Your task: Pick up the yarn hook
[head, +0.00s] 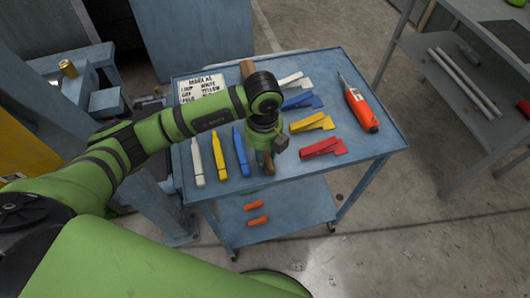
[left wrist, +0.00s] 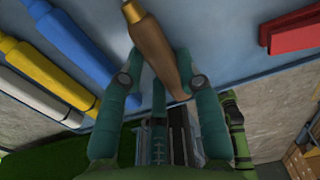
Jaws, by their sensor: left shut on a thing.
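The yarn hook shows as a brown wooden handle with a brass-coloured collar (left wrist: 152,40) in the left wrist view. My right gripper is not in view.
White, yellow and blue markers (head: 240,152) lie left of the gripper. White, blue, yellow and red clips (head: 322,148) and an orange tool (head: 360,108) lie to its right. A printed sign (head: 203,85) is at the back left. The table's front right is clear.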

